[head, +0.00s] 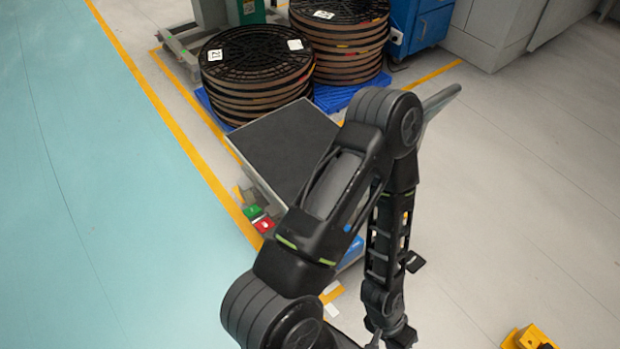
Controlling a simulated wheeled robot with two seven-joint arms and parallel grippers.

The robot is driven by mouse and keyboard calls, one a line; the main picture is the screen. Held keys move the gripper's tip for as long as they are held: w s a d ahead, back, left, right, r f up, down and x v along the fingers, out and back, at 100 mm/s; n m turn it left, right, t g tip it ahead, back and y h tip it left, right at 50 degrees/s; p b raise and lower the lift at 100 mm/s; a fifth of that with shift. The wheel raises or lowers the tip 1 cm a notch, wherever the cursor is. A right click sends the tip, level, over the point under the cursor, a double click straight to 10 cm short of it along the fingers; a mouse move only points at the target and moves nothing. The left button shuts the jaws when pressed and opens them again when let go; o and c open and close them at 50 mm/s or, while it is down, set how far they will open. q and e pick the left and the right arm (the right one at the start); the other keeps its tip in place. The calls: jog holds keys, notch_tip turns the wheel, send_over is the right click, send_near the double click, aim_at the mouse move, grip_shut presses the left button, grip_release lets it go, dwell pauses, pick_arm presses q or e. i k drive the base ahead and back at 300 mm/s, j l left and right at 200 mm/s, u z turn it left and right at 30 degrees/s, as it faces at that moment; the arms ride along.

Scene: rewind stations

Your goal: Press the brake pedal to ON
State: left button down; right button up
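A small yellow fixture (530,338) with a dark part sits on the floor at the bottom right of the head view, cut by the picture edge. It may be the brake pedal, but its ON or OFF state cannot be read. My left arm enters at the bottom, left of centre, rises to a bent elbow and hangs down again. Its gripper (390,340) is at the bottom edge, partly cut off, left of the yellow fixture and apart from it. Its fingers do not show clearly. My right gripper is not in view.
A dark-topped unit (275,150) stands behind my arm, with a green button (252,211) and a red button (264,225) at its corner. Stacked reels (257,75) stand on a blue pallet behind it. The grey floor (520,190) on the right is clear.

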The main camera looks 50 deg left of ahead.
aim_at(261, 220)
jog(key=u, duration=1.75)
